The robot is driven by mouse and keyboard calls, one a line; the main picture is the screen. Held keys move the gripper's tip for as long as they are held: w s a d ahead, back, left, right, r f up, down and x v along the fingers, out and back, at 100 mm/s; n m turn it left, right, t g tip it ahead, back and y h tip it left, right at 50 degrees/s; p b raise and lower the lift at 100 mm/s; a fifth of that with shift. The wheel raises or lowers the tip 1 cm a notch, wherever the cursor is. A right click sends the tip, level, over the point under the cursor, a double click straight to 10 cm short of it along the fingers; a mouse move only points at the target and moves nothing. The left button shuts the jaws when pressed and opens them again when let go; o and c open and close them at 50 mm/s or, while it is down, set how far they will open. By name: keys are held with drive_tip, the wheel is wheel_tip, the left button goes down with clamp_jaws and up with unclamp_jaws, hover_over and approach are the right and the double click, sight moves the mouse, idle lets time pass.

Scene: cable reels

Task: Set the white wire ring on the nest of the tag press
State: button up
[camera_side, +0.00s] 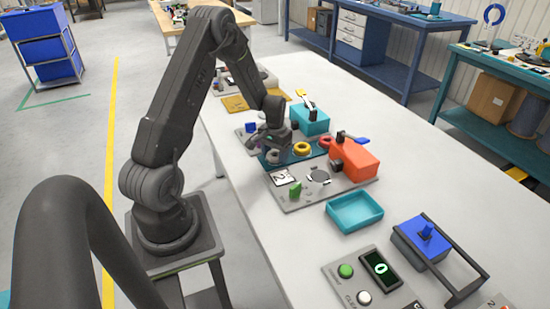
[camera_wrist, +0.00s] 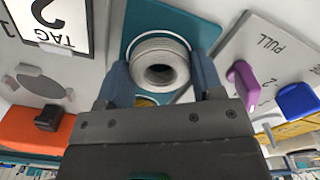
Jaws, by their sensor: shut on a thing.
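My gripper (camera_side: 272,143) is low over the left end of the teal mat (camera_side: 312,155). It is shut on the white wire ring (camera_wrist: 160,45), with one finger on each side in the wrist view (camera_wrist: 160,73). The ring also shows below the jaws in the side view (camera_side: 273,157). It lies flat; I cannot tell whether it touches the mat. The tag press has an orange body (camera_side: 355,162) with a dark lever. Its round grey nest (camera_side: 319,176) looks empty, and also shows in the wrist view (camera_wrist: 40,82). A card marked TAG 2 (camera_side: 283,175) lies beside it.
A yellow ring (camera_side: 302,148) and a red ring (camera_side: 325,142) sit on the mat. Behind is a teal machine (camera_side: 311,121). A PULL panel with a purple knob (camera_wrist: 243,75) is close on the right in the wrist view. A teal tray (camera_side: 354,212) stands in front of the press.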

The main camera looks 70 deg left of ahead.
drive_tip(key=shift+r, duration=0.1)
drive_tip(key=shift+c, duration=0.6)
wheel_tip(320, 180, up, 7)
drive_tip(key=shift+r, duration=0.2)
drive_tip(key=w+d, duration=0.3)
drive_tip(key=d, duration=0.1)
drive_tip(key=w+d, duration=0.3)
drive_tip(key=d, duration=0.2)
drive_tip(key=w+d, duration=0.3)
drive_tip(key=d, duration=0.1)
drive_tip(key=shift+d+f, duration=0.15)
drive_tip(key=shift+f, duration=0.05)
drive_tip(key=shift+d+f, duration=0.15)
drive_tip(key=shift+f, duration=2.05)
drive_tip(key=shift+f, duration=0.1)
